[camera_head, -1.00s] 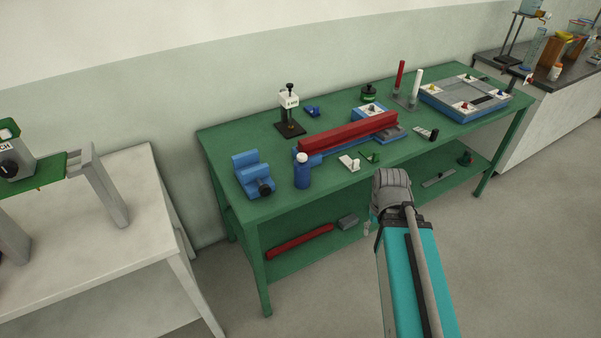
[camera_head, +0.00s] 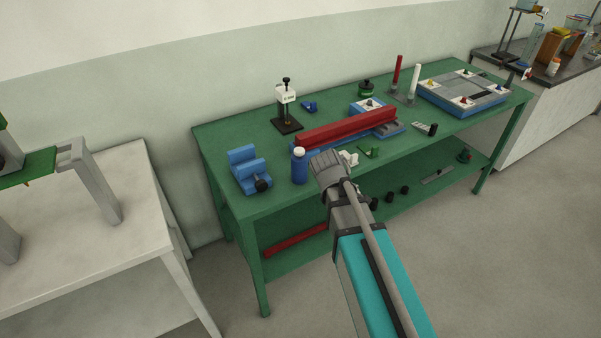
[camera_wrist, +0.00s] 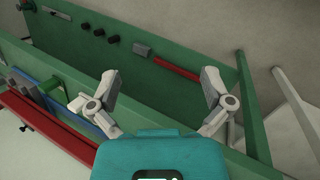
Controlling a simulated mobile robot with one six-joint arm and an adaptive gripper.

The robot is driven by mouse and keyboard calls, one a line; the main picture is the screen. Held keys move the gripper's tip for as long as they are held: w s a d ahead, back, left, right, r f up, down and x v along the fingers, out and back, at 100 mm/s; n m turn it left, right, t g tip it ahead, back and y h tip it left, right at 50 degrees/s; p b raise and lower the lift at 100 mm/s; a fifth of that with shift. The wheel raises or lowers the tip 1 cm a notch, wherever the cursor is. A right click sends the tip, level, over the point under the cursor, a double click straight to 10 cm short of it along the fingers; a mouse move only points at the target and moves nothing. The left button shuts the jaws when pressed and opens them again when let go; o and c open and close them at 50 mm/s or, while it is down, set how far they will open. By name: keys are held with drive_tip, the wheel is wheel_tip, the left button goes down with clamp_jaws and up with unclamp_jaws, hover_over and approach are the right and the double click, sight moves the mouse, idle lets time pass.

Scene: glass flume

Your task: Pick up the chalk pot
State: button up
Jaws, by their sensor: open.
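A blue pot with a white top (camera_head: 299,166), which I take to be the chalk pot, stands upright near the front edge of the green bench (camera_head: 225,130). My gripper (camera_head: 325,165) is just right of it in the head view, at the bench's front edge; whether they touch cannot be told. In the wrist view my gripper (camera_wrist: 162,92) has its two fingers spread wide with nothing between them. I cannot make out the pot in the wrist view.
A long red bar (camera_head: 345,131) lies behind the gripper. A blue vee block (camera_head: 247,172) is left of the pot. A small white piece (camera_head: 349,158) and a green piece (camera_head: 371,152) are to the right. The lower shelf holds another red bar (camera_head: 295,241).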

drive_tip(key=w+a+r+n+t+h+b, duration=0.1)
drive_tip(key=w+a+n+t+h, duration=0.15)
drive_tip(key=a+n, duration=0.3)
drive_tip(key=w+a+n+t+h+b, duration=0.1)
drive_tip(key=w+a+n+b, duration=0.1)
drive_tip(key=w+a+n, duration=0.35)
drive_tip(key=n+t+h+b, duration=0.1)
drive_tip(key=n+t+b, duration=0.1)
drive_tip(key=n+t, duration=0.35)
approach(292, 166)
drive_tip(key=r+g, duration=0.1)
drive_tip(key=shift+a+r+n, duration=0.1)
drive_tip(key=shift+a+n, duration=0.25)
drive_tip(key=shift+a, duration=0.05)
drive_tip(key=shift+d, duration=0.1)
drive_tip(key=b+x, duration=0.3)
drive_tip(key=x, duration=0.4)
drive_tip(key=shift+x, duration=0.75)
drive_tip(key=shift+d, duration=0.1)
drive_tip(key=shift+b+x, duration=1)
drive_tip(key=shift+x, duration=1.55)
drive_tip(key=shift+s+d+r, duration=0.1)
drive_tip(key=shift+d, duration=0.05)
